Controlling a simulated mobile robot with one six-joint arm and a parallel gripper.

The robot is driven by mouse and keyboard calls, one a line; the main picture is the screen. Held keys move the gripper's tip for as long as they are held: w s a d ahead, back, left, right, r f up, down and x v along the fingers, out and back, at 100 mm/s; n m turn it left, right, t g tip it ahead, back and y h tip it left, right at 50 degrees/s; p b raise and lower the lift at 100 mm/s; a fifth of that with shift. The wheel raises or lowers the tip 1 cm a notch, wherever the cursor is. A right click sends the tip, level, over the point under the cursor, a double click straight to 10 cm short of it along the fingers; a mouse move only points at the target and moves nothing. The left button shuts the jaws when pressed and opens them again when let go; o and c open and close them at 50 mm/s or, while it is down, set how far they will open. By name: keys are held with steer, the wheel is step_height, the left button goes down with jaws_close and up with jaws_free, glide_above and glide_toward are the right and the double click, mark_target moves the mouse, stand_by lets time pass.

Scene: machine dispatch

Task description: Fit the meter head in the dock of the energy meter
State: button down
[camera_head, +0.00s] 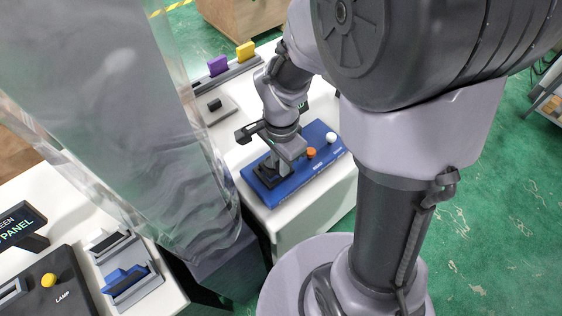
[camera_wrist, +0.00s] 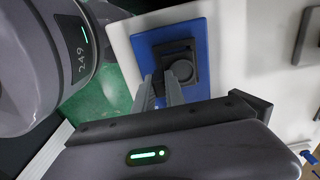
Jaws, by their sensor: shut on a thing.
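The energy meter is a blue board (camera_head: 318,135) on a white table, with an orange knob (camera_head: 311,152) and a white knob (camera_head: 331,137). Its dark square dock (camera_head: 262,178) is at the board's near left end. It also shows in the wrist view (camera_wrist: 189,48), with a round grey face (camera_wrist: 183,70) inside. My gripper (camera_head: 277,168) points down at the dock; in the wrist view its fingers (camera_wrist: 161,88) are shut on a dark piece, apparently the meter head, at the dock's edge. The fingers hide much of it, so I cannot tell whether it is seated.
A grey rack with a purple block (camera_head: 217,65) and a yellow block (camera_head: 245,51) stands at the table's back. A grey pad (camera_head: 220,110) lies behind the board. A clear panel (camera_head: 130,110) stands left of the table. Another table with a lamp panel (camera_head: 62,285) is at lower left.

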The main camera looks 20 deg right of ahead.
steer(key=shift+f+b, duration=1.3)
steer(key=c, duration=1.3)
jaws_free()
step_height(320, 180, up, 18)
steer(key=p, duration=0.7)
steer(key=shift+f, duration=0.2)
steer(key=s+a+r+n+t+b, duration=0.1)
steer(key=s+n+t, duration=0.1)
steer(key=s+n, duration=0.1)
steer(key=s+a+r+n+t+y+b, duration=0.1)
steer(key=s+a+n+t, duration=0.1)
steer(key=s+n, duration=0.1)
steer(key=s+a+r+n+t+y+b, duration=0.1)
steer(key=s+n+b, duration=0.1)
steer(key=s+n, duration=0.1)
steer(key=shift+s+a+r+n+t, duration=0.35)
steer(key=shift+a+n+t, duration=0.05)
steer(key=shift+n, duration=0.1)
